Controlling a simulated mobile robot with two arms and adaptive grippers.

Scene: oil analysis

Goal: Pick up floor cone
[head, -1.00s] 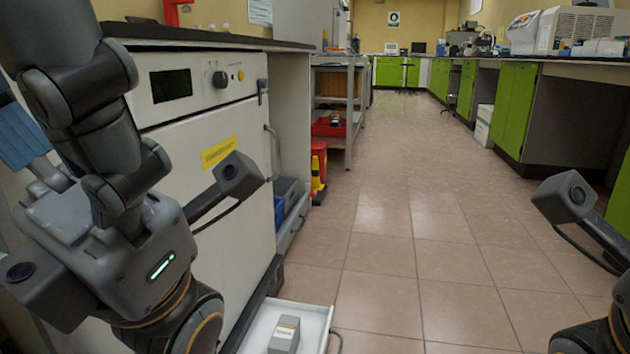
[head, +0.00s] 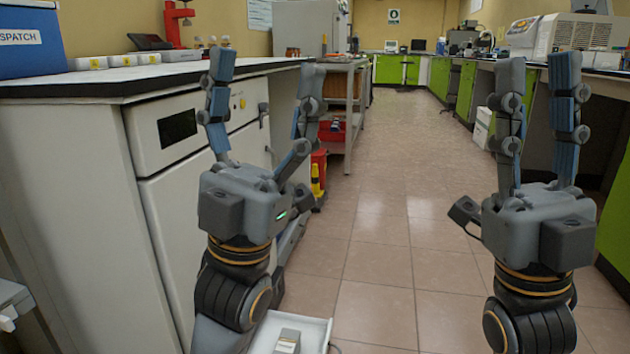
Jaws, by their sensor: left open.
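My right gripper (head: 538,75) also points up at the right, fingers apart and empty.
A white cabinet under a dark-edged bench top (head: 100,82) stands on the left. A metal shelf (head: 349,110) with a red tray is behind the cone. Green cabinets (head: 466,93) line the right. The tiled aisle (head: 400,215) between is open. A white tray (head: 318,328) lies low in front.

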